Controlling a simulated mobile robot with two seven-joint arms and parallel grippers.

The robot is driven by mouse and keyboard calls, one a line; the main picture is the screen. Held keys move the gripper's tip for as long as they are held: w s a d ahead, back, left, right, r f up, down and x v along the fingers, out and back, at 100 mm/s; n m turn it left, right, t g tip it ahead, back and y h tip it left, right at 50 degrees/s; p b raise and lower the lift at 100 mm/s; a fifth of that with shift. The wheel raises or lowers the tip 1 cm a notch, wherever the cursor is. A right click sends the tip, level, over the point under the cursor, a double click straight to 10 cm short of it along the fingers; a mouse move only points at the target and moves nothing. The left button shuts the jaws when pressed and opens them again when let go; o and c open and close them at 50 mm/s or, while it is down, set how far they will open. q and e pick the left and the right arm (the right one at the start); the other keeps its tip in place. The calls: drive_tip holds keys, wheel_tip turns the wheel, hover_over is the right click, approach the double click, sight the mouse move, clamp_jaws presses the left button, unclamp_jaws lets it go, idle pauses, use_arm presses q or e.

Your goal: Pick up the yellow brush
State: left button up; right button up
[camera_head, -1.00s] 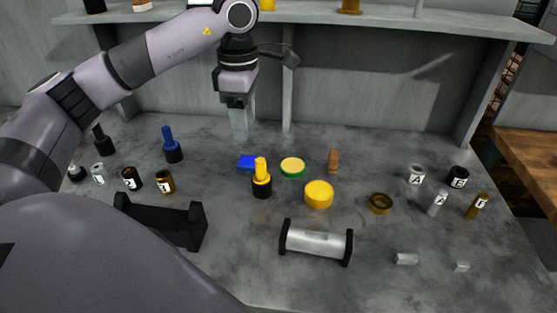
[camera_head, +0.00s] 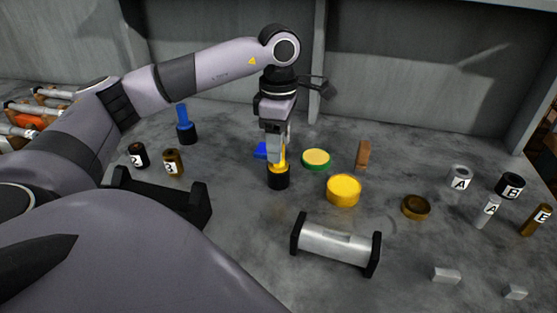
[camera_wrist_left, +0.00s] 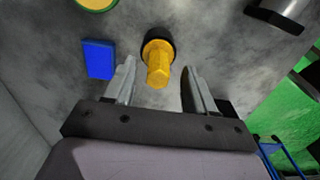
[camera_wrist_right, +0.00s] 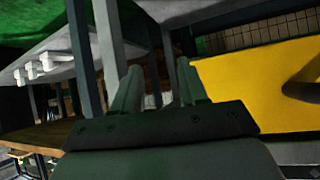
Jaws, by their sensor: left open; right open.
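The yellow brush (camera_head: 282,163) stands upright on the grey table with a round black base. In the head view my left gripper (camera_head: 275,150) is right above it and partly covers it. In the left wrist view the brush (camera_wrist_left: 158,65) shows between and a little beyond the two open fingertips of my left gripper (camera_wrist_left: 160,82). The fingers do not visibly touch it. My right gripper (camera_wrist_right: 157,80) is open and empty in the right wrist view, away from the table objects.
A blue block (camera_head: 262,150) lies close beside the brush. A green-yellow disc (camera_head: 316,158) and a yellow cylinder (camera_head: 344,190) are to its right. A blue brush (camera_head: 185,128) stands to the left. A black holder (camera_head: 160,200) and a metal roller (camera_head: 335,243) lie in front.

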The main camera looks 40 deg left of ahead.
sight(283, 167)
use_arm(q)
drive_tip(key=shift+a+f, duration=0.1)
drive_tip(key=shift+f, duration=1.45)
clamp_jaws()
drive_tip(key=shift+w, duration=0.1)
drive_tip(key=shift+r, duration=0.15)
